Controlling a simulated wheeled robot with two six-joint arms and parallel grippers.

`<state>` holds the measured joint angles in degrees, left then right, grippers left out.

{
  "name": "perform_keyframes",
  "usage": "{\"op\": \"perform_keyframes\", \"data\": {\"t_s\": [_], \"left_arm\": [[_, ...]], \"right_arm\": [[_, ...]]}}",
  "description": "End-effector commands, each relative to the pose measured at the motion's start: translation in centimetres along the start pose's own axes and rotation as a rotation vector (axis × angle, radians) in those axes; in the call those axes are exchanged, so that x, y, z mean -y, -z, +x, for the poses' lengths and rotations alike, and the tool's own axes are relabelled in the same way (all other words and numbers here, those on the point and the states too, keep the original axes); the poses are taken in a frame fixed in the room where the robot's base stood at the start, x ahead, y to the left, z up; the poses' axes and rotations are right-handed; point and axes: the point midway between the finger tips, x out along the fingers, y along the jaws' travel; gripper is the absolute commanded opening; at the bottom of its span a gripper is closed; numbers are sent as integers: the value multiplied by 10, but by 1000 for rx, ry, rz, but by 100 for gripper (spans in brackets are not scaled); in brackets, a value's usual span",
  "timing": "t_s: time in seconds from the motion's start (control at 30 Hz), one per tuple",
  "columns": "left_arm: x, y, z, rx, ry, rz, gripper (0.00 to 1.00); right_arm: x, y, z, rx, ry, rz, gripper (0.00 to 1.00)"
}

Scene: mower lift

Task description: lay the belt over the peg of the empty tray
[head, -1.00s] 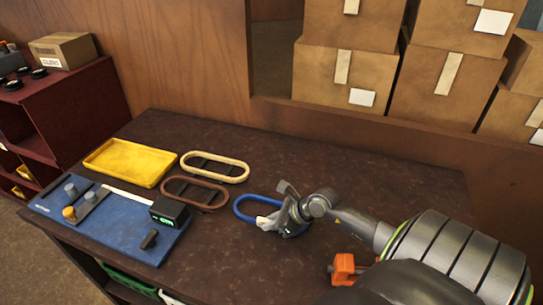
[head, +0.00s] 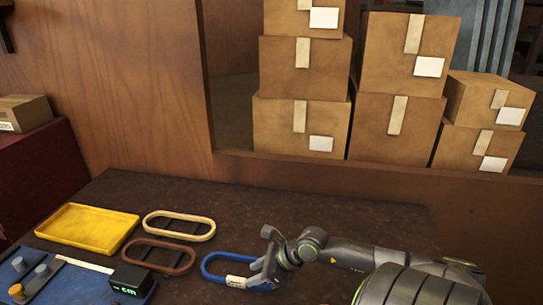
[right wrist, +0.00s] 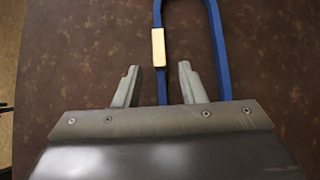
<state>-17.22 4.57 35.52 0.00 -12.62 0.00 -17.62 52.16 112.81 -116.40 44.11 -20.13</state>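A blue oval belt (head: 205,268) with a tan tag (head: 236,282) lies on the dark bench. My right gripper (head: 262,268) is at its right end. In the right wrist view the gripper (right wrist: 158,85) is open, with one strand of the blue belt (right wrist: 157,20) running between its fingers and the other strand outside the right finger. I cannot tell whether the fingers touch the belt. A yellow tray (head: 85,228) looks empty; I see no peg in it. A brown belt (head: 185,262) and a cream belt (head: 205,220) lie around dark pieces. My left gripper is out of view.
A blue board (head: 75,290) with grey knobs and a black box with a green display (head: 130,280) is at the front left. Stacked cartons (head: 300,125) stand behind the wooden wall edge. The bench behind my right arm is clear (head: 320,205).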

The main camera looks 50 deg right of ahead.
Motion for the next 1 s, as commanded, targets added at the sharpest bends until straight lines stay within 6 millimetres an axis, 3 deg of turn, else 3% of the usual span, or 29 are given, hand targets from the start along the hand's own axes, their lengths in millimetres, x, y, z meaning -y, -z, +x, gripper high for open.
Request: {"op": "perform_keyframes", "data": {"t_s": [0.4, 0.67, 1.0], "left_arm": [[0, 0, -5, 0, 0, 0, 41], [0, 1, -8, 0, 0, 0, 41], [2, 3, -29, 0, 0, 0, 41]], "right_arm": [[0, 0, -50, -5, -1, -2, 37], [0, -1, -63, -2, -1, 0, 41], [1, 1, -106, -4, -3, 0, 41]]}}
